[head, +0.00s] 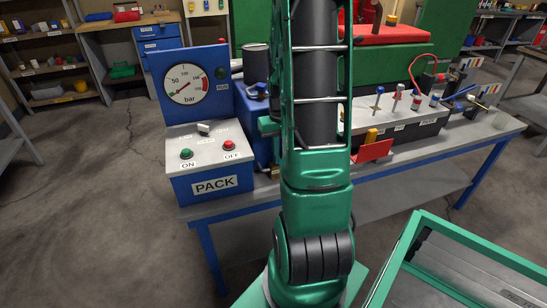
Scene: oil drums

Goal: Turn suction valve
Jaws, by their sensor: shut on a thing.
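The pump unit stands at the left end of the blue-legged bench in the head view. Its white-topped box (208,182) is marked PACK. A green ON button (186,154) and a red OFF button (229,146) sit on top with a selector knob (204,128). A round bar gauge (185,84) stands behind them. A blue tank (252,108) is partly covered by my green arm. A small brass fitting (275,171) shows low beside the arm; I cannot tell whether it is the suction valve. My gripper is hidden and cannot be made out.
A green-framed tray (461,240) is near at lower right. Floor (118,220) at left is clear.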

